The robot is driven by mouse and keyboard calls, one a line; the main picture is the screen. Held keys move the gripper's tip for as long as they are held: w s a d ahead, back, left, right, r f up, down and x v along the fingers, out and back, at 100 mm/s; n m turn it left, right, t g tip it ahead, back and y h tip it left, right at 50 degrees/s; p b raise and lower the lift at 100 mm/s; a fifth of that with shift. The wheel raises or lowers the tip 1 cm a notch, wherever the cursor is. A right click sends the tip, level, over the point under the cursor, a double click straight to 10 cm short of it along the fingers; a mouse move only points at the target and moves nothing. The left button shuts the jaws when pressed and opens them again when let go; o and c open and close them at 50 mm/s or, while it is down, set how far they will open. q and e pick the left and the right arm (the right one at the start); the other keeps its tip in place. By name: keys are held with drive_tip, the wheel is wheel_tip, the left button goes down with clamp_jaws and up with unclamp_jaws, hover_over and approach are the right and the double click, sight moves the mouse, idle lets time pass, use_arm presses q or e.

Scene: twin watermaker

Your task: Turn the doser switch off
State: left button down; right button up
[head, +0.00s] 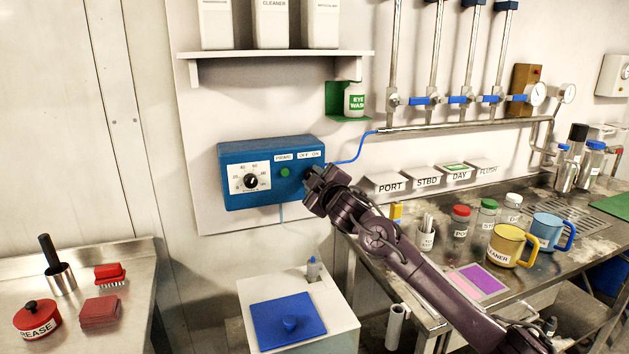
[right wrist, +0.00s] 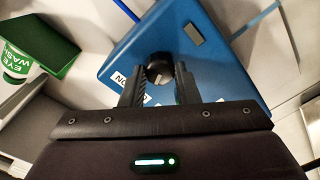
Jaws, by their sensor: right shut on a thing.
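The blue doser box (head: 232,194) is on the wall at centre left in the head view. Its face has a dial (head: 250,181), a green button or lamp (head: 285,171) and OFF and ON labels (head: 311,154). My right gripper (head: 314,178) is at the box's right end, below those labels, and hides the switch in the head view. In the right wrist view its two fingers (right wrist: 159,82) are shut around a dark round switch knob (right wrist: 159,68) on the blue box (right wrist: 215,50). Which way the switch points is unclear. My left gripper is not in view.
A shelf with white containers (head: 272,52) hangs above the box. The eye wash bottle (head: 354,100) is to the upper right. A white tank with a blue lid (head: 288,318) stands below. Mugs and jars crowd the right counter (head: 400,262).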

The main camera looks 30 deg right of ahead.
drive_tip(key=shift+n, duration=0.6)
drive_tip(key=o, duration=1)
drive_tip(key=shift+b+v, duration=0.95)
drive_tip(key=shift+v, duration=2.95)
